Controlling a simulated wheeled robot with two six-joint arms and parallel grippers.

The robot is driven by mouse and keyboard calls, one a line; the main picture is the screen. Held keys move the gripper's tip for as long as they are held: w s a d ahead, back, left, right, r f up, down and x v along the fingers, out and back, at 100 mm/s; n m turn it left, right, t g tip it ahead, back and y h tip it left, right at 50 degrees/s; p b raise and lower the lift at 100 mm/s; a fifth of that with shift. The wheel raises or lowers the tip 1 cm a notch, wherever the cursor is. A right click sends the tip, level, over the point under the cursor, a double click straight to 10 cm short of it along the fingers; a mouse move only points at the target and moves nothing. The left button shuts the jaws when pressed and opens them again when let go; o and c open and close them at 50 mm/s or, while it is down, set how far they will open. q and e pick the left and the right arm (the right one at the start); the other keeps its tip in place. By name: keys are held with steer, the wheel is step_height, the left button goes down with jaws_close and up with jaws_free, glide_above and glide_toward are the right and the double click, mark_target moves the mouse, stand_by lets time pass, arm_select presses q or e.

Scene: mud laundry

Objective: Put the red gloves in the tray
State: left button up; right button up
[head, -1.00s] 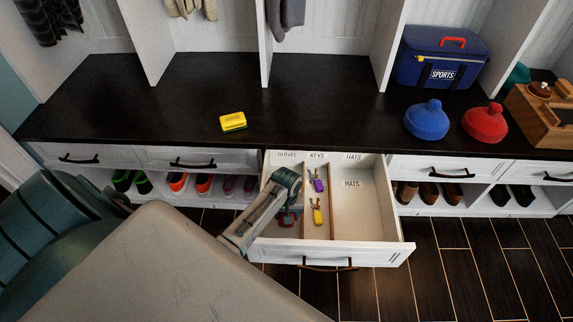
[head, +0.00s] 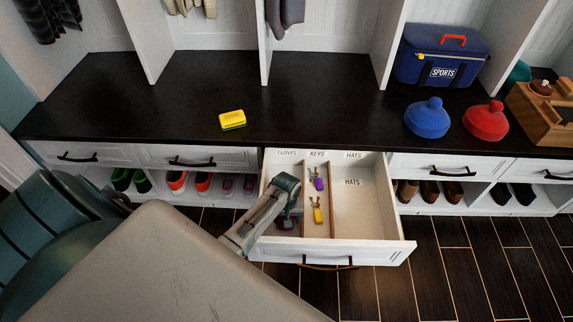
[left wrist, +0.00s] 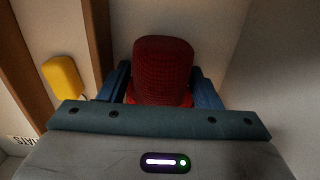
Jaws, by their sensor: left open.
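A red knitted item (left wrist: 163,70), which looks like the red gloves, lies in the left compartment of the open drawer (head: 375,252), under the GLOVES label. In the left wrist view it sits between the two blue fingers of my left gripper (left wrist: 163,92), which are apart. In the head view my left gripper (head: 287,220) reaches down into that compartment, and its wrist hides most of the item. I cannot tell whether the fingers touch it. I see nothing that is clearly a tray. My right gripper is out of view.
Purple keys (head: 319,184) and yellow keys (head: 317,216) lie in the middle compartment; the HATS compartment (head: 360,215) is empty.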

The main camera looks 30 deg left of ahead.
arm_select(q)
step_height(320, 180, up, 11)
steer(key=p, duration=0.2)
steer(key=shift+f+p, duration=0.15)
steer(key=shift+p, duration=0.2)
steer(key=shift+s+r, duration=0.1)
steer(key=shift+r, duration=0.55)
steer(key=s+r+m, duration=0.1)
steer(key=s, duration=0.3)
steer(key=s+d+r+m+t, duration=0.1)
steer(key=s+r, duration=0.1)
steer(key=s, duration=0.2)
steer(key=s+d+r+m+t, duration=0.1)
steer(key=s+m, duration=0.1)
steer(key=s, duration=0.3)
steer(key=shift+d+r+y, duration=0.1)
steer(key=shift+r+y, duration=0.2)
steer(key=shift+r, duration=0.1)
steer(key=s+d+r+m+t, duration=0.1)
steer(key=s+r+m+t, duration=0.1)
steer(key=s+r, duration=0.7)
steer(key=shift+d+m, duration=0.25)
steer(key=shift+m, duration=0.45)
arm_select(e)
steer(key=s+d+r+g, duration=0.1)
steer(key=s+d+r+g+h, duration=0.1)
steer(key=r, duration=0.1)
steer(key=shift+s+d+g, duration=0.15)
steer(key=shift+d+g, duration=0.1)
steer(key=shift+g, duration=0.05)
